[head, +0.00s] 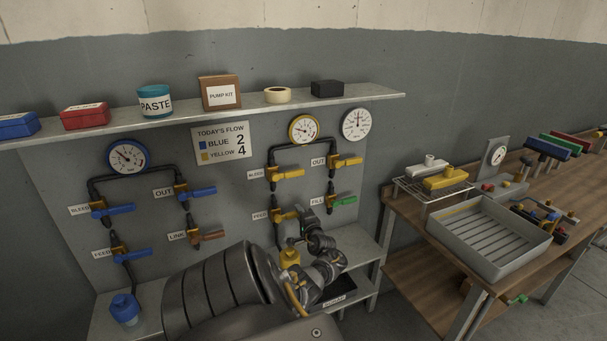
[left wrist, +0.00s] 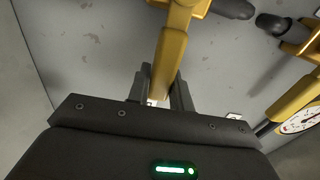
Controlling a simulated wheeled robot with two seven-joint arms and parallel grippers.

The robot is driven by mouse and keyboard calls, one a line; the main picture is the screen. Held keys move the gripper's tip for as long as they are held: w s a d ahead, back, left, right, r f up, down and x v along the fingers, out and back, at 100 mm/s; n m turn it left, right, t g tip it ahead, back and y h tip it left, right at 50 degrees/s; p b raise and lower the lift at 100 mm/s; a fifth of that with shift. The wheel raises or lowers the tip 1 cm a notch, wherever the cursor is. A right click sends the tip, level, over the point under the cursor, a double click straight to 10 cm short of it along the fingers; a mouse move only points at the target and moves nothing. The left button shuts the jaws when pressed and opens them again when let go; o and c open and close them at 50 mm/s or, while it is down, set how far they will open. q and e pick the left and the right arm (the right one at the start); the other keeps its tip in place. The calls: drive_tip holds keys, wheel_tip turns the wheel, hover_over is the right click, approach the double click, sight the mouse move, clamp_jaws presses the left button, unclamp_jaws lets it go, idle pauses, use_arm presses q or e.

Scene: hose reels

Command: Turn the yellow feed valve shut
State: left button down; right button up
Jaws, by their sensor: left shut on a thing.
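The yellow feed valve (head: 278,216) sits on the wall panel beside its FEED label (head: 260,216), low on the yellow side. Its yellow handle points right in the head view, across the pipe. My left gripper (head: 303,221) is at the handle's outer end. In the left wrist view the handle (left wrist: 169,60) runs down from the valve body (left wrist: 183,10) to between the two dark fingers of my left gripper (left wrist: 160,92), which is shut on it. The handle's tip is partly hidden by the gripper. My right gripper is not in view.
The yellow BLEED valve (head: 283,173) is above, and the green-handled FILL valve (head: 341,200) is close on the right. A yellow bottle (head: 289,258) stands below, partly behind my arm. Blue valves are left. A workbench with a grey tray (head: 488,241) is at right.

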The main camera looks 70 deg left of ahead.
use_arm(q)
drive_tip(key=shift+f, duration=0.3)
drive_tip(key=c, duration=1.2)
unclamp_jaws()
drive_tip(key=shift+c, duration=0.2)
drive_tip(key=shift+d+r, duration=0.1)
drive_tip(key=shift+d, duration=0.25)
drive_tip(key=d+p, duration=0.1)
drive_tip(key=d, duration=0.9)
drive_tip(key=shift+w, duration=0.25)
drive_tip(key=shift+w+d, duration=0.1)
